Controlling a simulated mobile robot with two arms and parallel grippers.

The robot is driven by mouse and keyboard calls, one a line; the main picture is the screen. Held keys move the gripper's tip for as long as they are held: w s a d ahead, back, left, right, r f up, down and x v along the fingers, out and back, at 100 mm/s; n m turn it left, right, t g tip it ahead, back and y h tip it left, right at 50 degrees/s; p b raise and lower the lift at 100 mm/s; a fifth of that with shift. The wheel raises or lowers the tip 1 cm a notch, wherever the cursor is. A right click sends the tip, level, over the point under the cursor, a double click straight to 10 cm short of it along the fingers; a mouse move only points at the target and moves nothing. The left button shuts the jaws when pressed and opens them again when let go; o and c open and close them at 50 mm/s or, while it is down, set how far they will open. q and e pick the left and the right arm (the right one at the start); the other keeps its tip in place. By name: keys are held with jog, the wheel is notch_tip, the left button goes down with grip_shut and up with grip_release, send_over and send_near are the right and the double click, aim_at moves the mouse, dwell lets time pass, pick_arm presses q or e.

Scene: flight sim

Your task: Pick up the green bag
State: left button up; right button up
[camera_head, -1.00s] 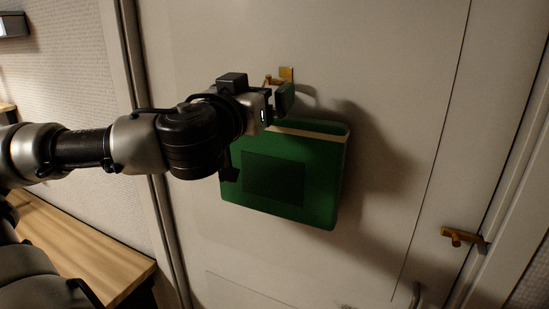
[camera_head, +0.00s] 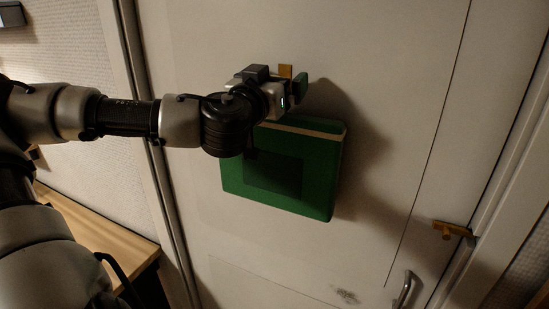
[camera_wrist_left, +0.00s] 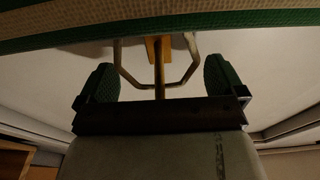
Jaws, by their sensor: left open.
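The green bag (camera_head: 312,178) hangs against the pale door, with a beige strip along its top and a darker square on its front. Its green and beige edge crosses the top of the left wrist view (camera_wrist_left: 160,17). A brass hook (camera_head: 286,70) shows above the bag; it also shows in the wrist view (camera_wrist_left: 158,55). My left gripper (camera_head: 291,95) is at the hook, above the bag. In the wrist view its green-padded fingers (camera_wrist_left: 160,72) are apart, on either side of the hook and a pale strap-like loop, not visibly clamped. My right gripper is not in view.
The pale door (camera_head: 400,60) fills the background. A brass latch (camera_head: 452,229) and a metal handle (camera_head: 403,290) sit at its lower right. A wooden surface (camera_head: 95,235) is at lower left, beside a textured wall.

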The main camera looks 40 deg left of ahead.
pick_arm(q)
jog(key=c, duration=1.4)
jog(key=shift+r, duration=0.1)
